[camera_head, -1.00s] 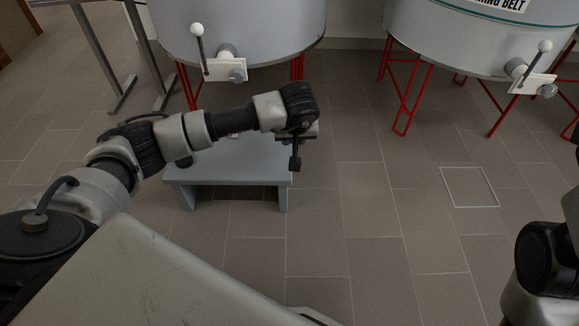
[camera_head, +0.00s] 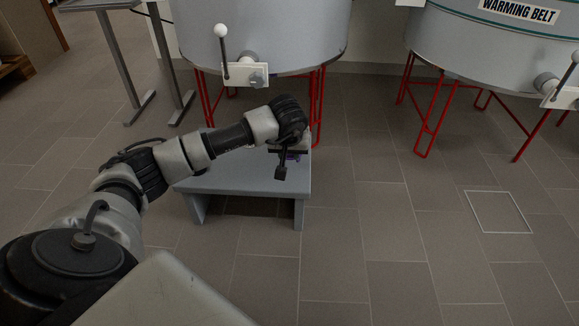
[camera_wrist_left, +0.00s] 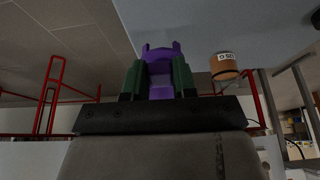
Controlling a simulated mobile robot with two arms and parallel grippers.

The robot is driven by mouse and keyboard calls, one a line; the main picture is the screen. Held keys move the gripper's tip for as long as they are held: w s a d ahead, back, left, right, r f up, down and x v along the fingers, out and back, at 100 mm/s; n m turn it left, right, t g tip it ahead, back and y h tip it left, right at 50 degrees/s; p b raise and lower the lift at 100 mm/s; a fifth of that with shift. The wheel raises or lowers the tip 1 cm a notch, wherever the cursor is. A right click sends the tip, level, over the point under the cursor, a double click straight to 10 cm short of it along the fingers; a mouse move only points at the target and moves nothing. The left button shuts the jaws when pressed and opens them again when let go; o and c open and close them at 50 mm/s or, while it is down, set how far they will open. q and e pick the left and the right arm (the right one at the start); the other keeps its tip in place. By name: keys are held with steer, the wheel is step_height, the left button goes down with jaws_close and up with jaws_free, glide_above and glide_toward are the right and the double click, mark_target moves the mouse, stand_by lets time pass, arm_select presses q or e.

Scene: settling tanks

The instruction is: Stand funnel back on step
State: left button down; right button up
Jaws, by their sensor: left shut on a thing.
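The purple funnel (camera_wrist_left: 161,72) is between the green fingertips of my left gripper (camera_wrist_left: 158,80) in the left wrist view. My left gripper is shut on it. In the head view my left gripper (camera_head: 287,154) is over the right end of the grey step (camera_head: 235,181), and only a sliver of purple shows beneath the wrist. The step's top also shows in the left wrist view (camera_wrist_left: 190,30). I cannot tell whether the funnel touches the step. My right gripper is not in view.
An orange-brown labelled jar (camera_wrist_left: 224,67) shows near the funnel in the left wrist view. Behind the step stands a tank (camera_head: 265,30) on red legs with a valve lever (camera_head: 224,55). Another tank (camera_head: 490,45) is at the right. The floor right of the step is clear.

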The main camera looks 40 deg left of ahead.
arm_select(q)
step_height(320, 180, down, 4)
steer(key=b, duration=0.3)
steer(key=shift+r, duration=0.2)
steer(key=shift+f, duration=0.1)
steer(key=c, duration=0.9)
jaws_free()
steer(key=shift+f, duration=0.1)
